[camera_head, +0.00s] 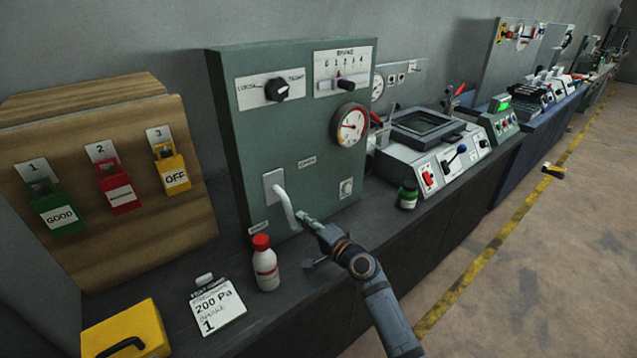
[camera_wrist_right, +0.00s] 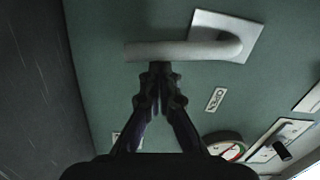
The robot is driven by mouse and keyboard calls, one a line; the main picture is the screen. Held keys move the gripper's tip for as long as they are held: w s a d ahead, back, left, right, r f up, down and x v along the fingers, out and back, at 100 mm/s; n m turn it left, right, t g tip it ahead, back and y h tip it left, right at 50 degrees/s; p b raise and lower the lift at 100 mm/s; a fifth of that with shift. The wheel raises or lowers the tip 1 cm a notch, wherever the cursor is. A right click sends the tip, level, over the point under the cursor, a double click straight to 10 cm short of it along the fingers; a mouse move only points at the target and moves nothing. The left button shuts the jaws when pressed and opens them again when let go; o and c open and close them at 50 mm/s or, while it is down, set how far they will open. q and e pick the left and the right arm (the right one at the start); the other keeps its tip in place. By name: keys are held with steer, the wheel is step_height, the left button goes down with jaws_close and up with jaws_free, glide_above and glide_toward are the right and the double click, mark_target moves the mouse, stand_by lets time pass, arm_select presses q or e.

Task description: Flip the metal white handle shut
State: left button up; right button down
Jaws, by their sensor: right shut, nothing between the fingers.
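The white metal handle (camera_head: 285,208) is a bent lever on a pale plate (camera_head: 271,184) fixed low on the front of the green panel. In the head view it angles down and to the right from its plate. In the right wrist view the handle (camera_wrist_right: 180,51) lies across the top, with its bend at the square plate (camera_wrist_right: 238,25). My right gripper (camera_head: 305,217) is shut and empty, its tips right beside the handle's free part. In the wrist view the tips (camera_wrist_right: 159,70) meet the handle's edge; I cannot tell whether they touch. My left gripper is not in view.
The green panel (camera_head: 240,130) carries dials and a gauge. A white bottle with a red cap (camera_head: 266,265) and a pressure card (camera_head: 218,306) stand near my right arm. A dark green jar (camera_head: 407,195) is to the right. A yellow box (camera_head: 125,330) lies front left.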

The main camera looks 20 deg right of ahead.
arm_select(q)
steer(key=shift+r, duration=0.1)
arm_select(e)
steer(key=shift+s+a+f+m, duration=0.15)
steer(key=shift+a+m, duration=0.25)
steer(key=shift+m, duration=0.15)
steer(key=shift+s+a+f+m, duration=0.15)
steer(key=shift+a+m, duration=0.2)
steer(key=shift+m, duration=0.2)
